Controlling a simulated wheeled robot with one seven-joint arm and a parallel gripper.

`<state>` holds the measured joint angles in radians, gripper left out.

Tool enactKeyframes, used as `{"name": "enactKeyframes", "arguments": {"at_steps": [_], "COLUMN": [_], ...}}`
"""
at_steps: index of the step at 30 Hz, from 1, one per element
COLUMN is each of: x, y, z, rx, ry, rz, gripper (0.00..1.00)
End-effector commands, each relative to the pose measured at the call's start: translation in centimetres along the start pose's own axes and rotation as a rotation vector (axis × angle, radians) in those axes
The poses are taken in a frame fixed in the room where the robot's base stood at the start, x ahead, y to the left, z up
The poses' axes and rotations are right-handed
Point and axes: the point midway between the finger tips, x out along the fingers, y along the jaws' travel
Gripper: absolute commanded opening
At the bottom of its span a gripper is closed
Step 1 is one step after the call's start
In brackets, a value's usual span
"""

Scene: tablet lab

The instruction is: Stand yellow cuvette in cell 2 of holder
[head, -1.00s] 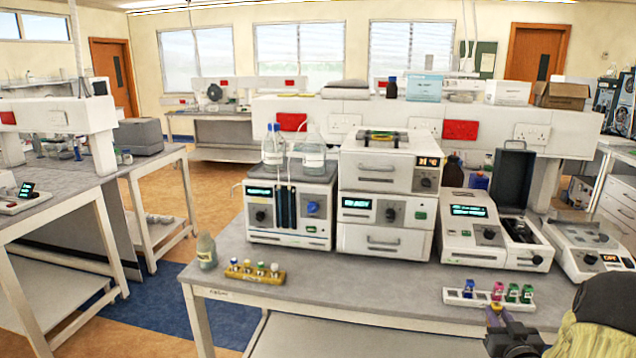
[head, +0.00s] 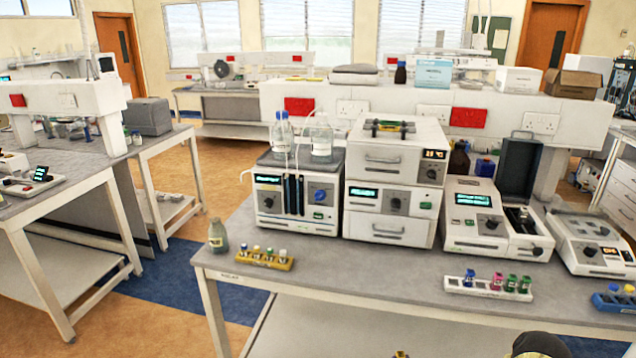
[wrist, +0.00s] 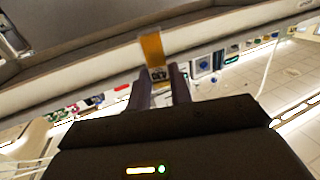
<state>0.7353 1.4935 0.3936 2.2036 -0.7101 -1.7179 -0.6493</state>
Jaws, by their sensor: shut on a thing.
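In the wrist view, a yellow cuvette (wrist: 152,50) is held between the fingertips of my gripper (wrist: 158,77), its long yellow part pointing away from the fingers. A dark mark shows near its lower end. In the head view, a white rack (head: 455,288) stands at the front of the bench with a blue, a pink and green-capped cuvettes, and a gap between blue and pink. The open-lidded instrument (head: 497,243) behind it has a dark well (head: 522,218); I cannot make out cells inside.
A yellow rack of small vials (head: 263,260) and a bottle (head: 218,235) stand at the bench's left front. A blue rack (head: 612,304) is at the right edge. Boxy instruments (head: 392,214) line the back. Bare bench top (head: 370,270) lies between the racks.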

Motion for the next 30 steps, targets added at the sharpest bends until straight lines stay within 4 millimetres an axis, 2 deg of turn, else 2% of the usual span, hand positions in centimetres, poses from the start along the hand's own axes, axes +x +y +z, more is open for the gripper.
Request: {"name": "enactKeyframes", "arguments": {"at_steps": [1, 6, 12, 30], "x": [-0.6, -2.3, -3.6, -3.8], "y": [-1.3, -4.7, -7.0, -7.0], "z": [0.2, 1.3, 1.8, 2.0], "rx": [0.009, 0.009, 0.004, 0.002], "ry": [-0.004, -0.005, -0.002, 0.001], "rz": [0.004, 0.031, 0.062, 0.075], "gripper": [0.00, 0.00, 0.00, 0.00]}}
